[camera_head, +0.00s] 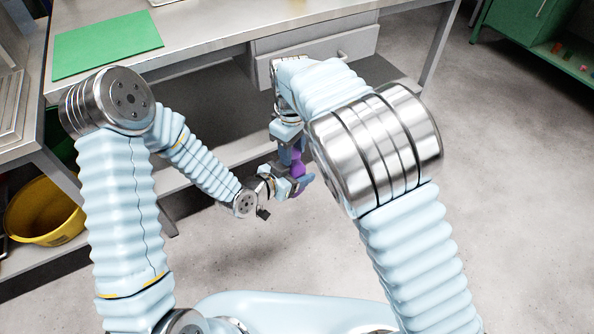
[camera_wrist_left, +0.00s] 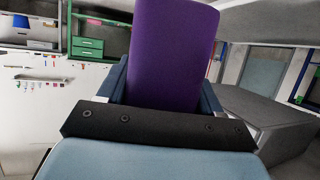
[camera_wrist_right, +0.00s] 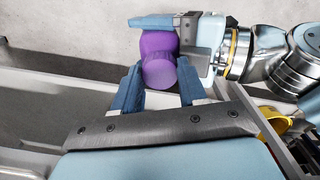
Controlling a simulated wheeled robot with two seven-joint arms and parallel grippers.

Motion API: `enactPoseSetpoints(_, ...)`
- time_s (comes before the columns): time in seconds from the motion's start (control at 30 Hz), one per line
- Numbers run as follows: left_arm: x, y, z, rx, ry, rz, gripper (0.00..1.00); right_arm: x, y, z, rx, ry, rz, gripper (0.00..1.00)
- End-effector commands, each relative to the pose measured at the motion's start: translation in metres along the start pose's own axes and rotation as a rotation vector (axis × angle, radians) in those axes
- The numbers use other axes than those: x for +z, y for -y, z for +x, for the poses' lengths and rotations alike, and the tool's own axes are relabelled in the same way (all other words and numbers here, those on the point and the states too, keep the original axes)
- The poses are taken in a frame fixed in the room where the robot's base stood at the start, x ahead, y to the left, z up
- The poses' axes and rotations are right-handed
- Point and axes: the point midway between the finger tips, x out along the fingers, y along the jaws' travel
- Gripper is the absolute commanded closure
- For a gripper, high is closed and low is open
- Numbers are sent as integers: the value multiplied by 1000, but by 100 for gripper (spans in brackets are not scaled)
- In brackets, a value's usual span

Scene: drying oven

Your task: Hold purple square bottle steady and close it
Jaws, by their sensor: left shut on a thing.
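The purple bottle (camera_head: 297,168) is held in the air in front of the bench, between my two grippers. It fills the top middle of the left wrist view (camera_wrist_left: 172,55), between the fingers of my left gripper (camera_head: 296,187), which is shut on it. In the right wrist view the bottle's body (camera_wrist_right: 158,43) and a rounded purple end, seemingly the cap (camera_wrist_right: 160,73), show. My right gripper (camera_wrist_right: 160,82) has its fingers on either side of that end. I cannot tell whether they touch it. The far side of the bottle is hidden.
A bench (camera_head: 210,38) with a green mat (camera_head: 107,44) and a drawer (camera_head: 318,60) stands behind the arms. A yellow bowl (camera_head: 45,212) is at the left on a low shelf. A green cabinet (camera_head: 540,30) is at the far right. The floor at right is clear.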

Motion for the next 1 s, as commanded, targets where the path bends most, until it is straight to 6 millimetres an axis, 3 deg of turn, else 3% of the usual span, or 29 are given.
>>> enactPoseSetpoints(0.03, 0, 0, 0, 0, 0, 0, 100, 0, 0, 0, 0, 0, 0, 72)
enactPoseSetpoints(0.2, 0, 0, 0, 0, 0, 0, 100, 0, 0, 0, 0, 0, 0, 96)
enactPoseSetpoints(0.37, 0, 0, 0, 0, 0, 0, 100, 0, 0, 0, 0, -1, 113, 97)
enactPoseSetpoints(0.63, 0, 0, 0, 0, 0, 0, 100, 0, 0, 0, 1, -2, 689, 97)
enactPoseSetpoints(0.8, 0, 0, 0, 0, 0, 0, 100, 0, 0, 0, 1, -2, 706, 97)
enactPoseSetpoints(0.83, 0, 0, 0, 0, 0, 0, 100, 0, 0, 0, 1, -2, 706, 56)
enactPoseSetpoints(0.97, 0, 0, 0, 0, 0, 0, 100, 0, 0, 0, 1, -1, 704, 36)
enactPoseSetpoints(1.0, 0, 0, 0, 0, 0, 0, 100, 0, 0, 0, 1, -1, 704, 35)
